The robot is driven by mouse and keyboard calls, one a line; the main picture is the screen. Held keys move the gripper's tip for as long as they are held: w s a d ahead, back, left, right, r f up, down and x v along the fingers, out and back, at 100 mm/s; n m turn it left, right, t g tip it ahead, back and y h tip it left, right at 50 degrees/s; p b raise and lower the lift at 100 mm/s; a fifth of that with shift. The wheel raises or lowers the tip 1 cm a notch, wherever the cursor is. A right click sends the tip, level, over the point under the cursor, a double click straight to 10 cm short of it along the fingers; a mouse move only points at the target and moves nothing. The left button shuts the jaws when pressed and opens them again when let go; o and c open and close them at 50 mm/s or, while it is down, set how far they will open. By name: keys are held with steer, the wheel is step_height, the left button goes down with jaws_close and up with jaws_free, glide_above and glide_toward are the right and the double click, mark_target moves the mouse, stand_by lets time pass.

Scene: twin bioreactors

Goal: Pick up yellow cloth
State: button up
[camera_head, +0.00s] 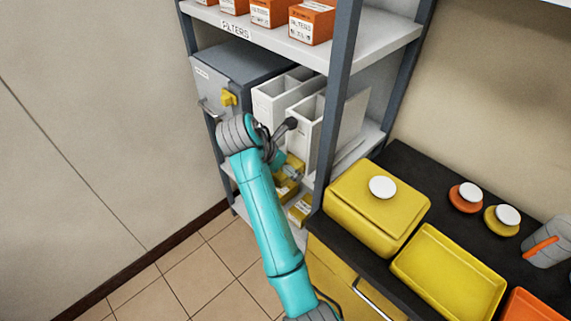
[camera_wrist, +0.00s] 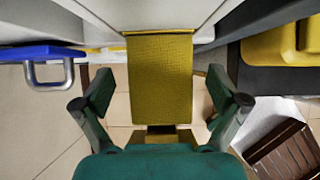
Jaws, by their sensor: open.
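The yellow cloth (camera_wrist: 160,75) shows in the wrist view as a flat, textured strip below a pale panel edge. My gripper (camera_wrist: 160,90) is open, with one finger on each side of the cloth and a visible gap to it on both sides. I cannot tell how far the cloth is from the fingers in depth. Yellow items (camera_head: 290,170) show near the wrist, but I cannot tell whether one is the cloth.
White bins (camera_head: 305,118) and a grey cabinet (camera_head: 235,75) stand on the rack beside my wrist. A rack post (camera_head: 338,100) rises to the right. A dark counter holds a yellow lidded box (camera_head: 365,215) and a yellow tray (camera_head: 450,275). Tiled floor is clear at lower left.

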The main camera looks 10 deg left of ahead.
steer(key=c, duration=1)
steer(key=shift+c, duration=0.2)
steer(key=shift+r, duration=0.1)
